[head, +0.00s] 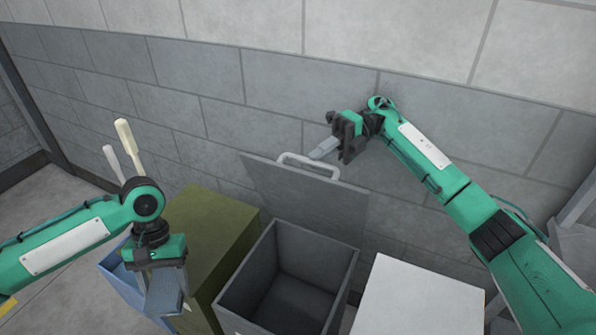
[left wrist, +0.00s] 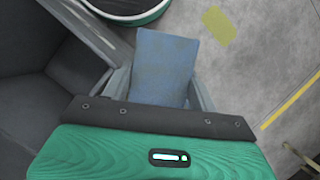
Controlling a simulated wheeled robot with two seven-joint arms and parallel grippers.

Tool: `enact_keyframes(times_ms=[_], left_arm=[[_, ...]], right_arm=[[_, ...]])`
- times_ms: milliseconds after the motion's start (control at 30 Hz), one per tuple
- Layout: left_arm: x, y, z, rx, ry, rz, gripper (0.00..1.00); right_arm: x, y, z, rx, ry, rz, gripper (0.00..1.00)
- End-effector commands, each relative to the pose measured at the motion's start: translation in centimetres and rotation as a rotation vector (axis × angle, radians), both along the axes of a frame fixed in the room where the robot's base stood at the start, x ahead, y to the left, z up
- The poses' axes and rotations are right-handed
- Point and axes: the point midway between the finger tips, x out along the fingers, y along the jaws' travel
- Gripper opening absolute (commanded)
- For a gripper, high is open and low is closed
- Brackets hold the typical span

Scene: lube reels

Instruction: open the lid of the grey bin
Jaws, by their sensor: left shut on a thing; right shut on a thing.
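The grey bin (head: 290,285) stands in the middle of the head view with its inside showing and empty. Its lid (head: 325,208) is raised and tilted back toward the wall. A pale loop handle (head: 308,163) is on the lid's top edge. My right gripper (head: 323,150) is at this handle, its fingers shut on it; the exact contact is small in view. My left gripper (head: 165,293) is in front of the olive box, left of the bin. It is shut on a flat, worn blue piece, perhaps a rag, which shows between its fingers in the left wrist view (left wrist: 165,68).
An olive-green box (head: 205,225) stands left of the bin, and a white-topped box (head: 415,295) stands right of it. A blue container (head: 118,268) is partly hidden behind my left arm, with pale handles (head: 130,145) rising nearby. A block wall is close behind.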

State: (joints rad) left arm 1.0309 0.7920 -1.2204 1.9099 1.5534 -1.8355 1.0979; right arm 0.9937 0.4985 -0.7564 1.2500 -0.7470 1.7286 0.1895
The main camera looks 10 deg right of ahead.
Motion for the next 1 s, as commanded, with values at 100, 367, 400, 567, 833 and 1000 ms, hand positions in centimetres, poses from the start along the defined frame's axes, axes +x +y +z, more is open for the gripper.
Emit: enact_keyframes(times_ms=[100, 367, 400, 567, 833, 1000], left_arm=[[0.0, 0.0, -0.4, 0.0, 0.0, 0.0, 0.38], [0.0, 0.0, -0.6, 0.0, 0.0, 0.0, 0.38], [0.0, 0.0, -0.6, 0.0, 0.0, 0.0, 0.38], [0.0, 0.0, -0.6, 0.0, 0.0, 0.0, 0.38], [0.0, 0.0, -0.6, 0.0, 0.0, 0.0, 0.38], [0.0, 0.0, -0.6, 0.0, 0.0, 0.0, 0.38]], right_arm=[[0.8, -0.5, -0.1, 0.016, 0.026, -0.002, 0.0], [1.4, -1.0, 0.0, 0.032, 0.051, -0.002, 0.0], [1.5, -1.0, 0.0, 0.033, 0.052, -0.002, 0.0], [1.5, -1.0, 0.0, 0.033, 0.052, -0.002, 0.0], [1.4, -1.0, 0.0, 0.032, 0.051, -0.002, 0.34], [1.4, -0.9, 0.1, 0.033, 0.05, -0.001, 0.34]])
